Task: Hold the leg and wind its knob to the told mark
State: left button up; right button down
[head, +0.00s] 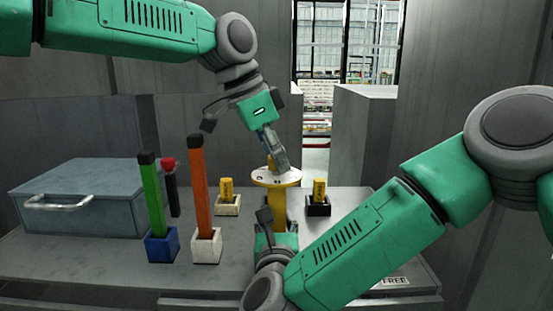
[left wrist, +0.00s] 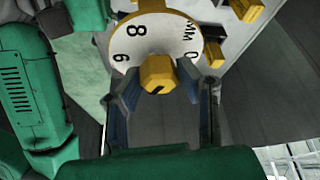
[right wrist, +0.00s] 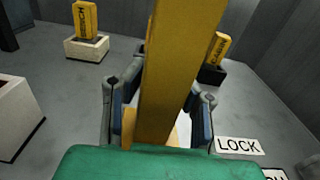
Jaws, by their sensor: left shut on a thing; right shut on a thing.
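The leg is a yellow post (head: 279,208) standing on the grey deck, topped by a white dial (head: 265,177) with a yellow rim. In the right wrist view, my right gripper (right wrist: 160,112) is shut on the post (right wrist: 178,65), a finger on each side. My left gripper (head: 277,158) is above the dial. In the left wrist view, its fingers (left wrist: 158,82) are shut on the yellow hexagonal knob (left wrist: 157,70) at the dial's centre. The knob bears a short black line. The dial (left wrist: 165,35) shows 8, 6, MM and 0; the rest of its scale is hidden.
A green bar (head: 152,195) in a blue block, an orange bar (head: 199,185) in a white block and a red-topped black post (head: 170,185) stand left. A blue-grey box (head: 80,195) lies farther left. Yellow tags (head: 227,190) (head: 319,189) flank the leg. A LOCK label (right wrist: 238,145) lies on the deck.

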pick_arm(q)
jog(key=shift+w+a+f, duration=0.1)
jog(key=shift+a, duration=0.1)
jog(key=o, duration=1.1)
jog(key=shift+o, duration=0.2)
jog(key=shift+d, duration=0.1)
jog(key=v, duration=1.2)
pick_arm(e)
jog(key=c, duration=0.9)
grip_release()
